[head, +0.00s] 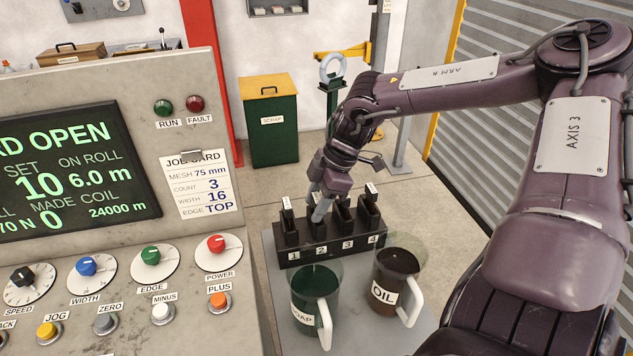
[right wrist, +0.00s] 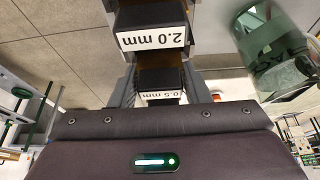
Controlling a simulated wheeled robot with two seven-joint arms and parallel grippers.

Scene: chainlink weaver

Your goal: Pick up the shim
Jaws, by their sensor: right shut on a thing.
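A black rack (head: 331,250) with slots numbered 1 to 4 stands on a grey stand top. Dark shim holders with small white tags show in slot 1 (head: 289,226), slot 3 (head: 344,216) and slot 4 (head: 369,212). My right gripper (head: 320,211) reaches down from behind at slot 2, and its fingers hide most of what is there. In the right wrist view the gripper (right wrist: 161,92) is shut on a shim labelled 0.5 mm (right wrist: 160,80), partly hidden by the gripper body. A shim labelled 2.0 mm (right wrist: 152,38) is beside it. My left gripper is out of view.
A SOAP jug (head: 314,300) and an OIL jug (head: 396,275) stand close in front of the rack. The control console (head: 130,235) is to the left. A green scrap bin (head: 270,125) stands behind on open floor.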

